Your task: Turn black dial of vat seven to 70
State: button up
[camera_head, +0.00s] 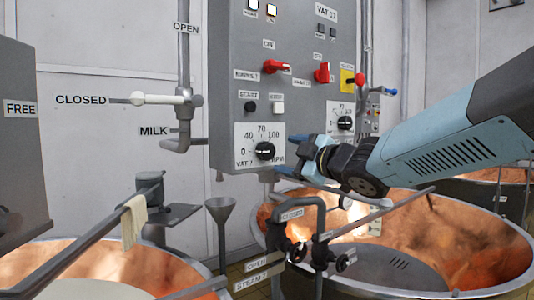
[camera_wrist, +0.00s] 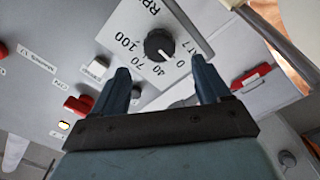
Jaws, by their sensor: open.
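The black dial of vat seven (camera_head: 264,150) is a round knob on a white scale plate (camera_head: 243,131) marked 0, 40, 70 and 100, low on the grey control cabinet. It also shows in the wrist view (camera_wrist: 159,45), where the scale appears rotated. A pale mark shows on its face, but its exact reading is too small to tell. My gripper (camera_head: 284,154) is open, coming in from the right just beside the dial. In the wrist view its two blue fingers (camera_wrist: 160,65) point at the plate, with the dial between and slightly beyond their tips. Nothing is held.
A second black dial (camera_head: 345,123) sits to the right on the same cabinet. Red switches (camera_head: 275,67) and small buttons (camera_head: 251,107) are above. Black steam valve pipes (camera_head: 297,217) and a copper vat (camera_head: 450,240) lie below my arm.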

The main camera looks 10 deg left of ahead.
aim_at(269, 152)
jog(key=x, duration=0.7)
jog(key=shift+w+a, duration=0.25)
jog(key=shift+w, duration=0.05)
jog(key=shift+c, duration=0.4)
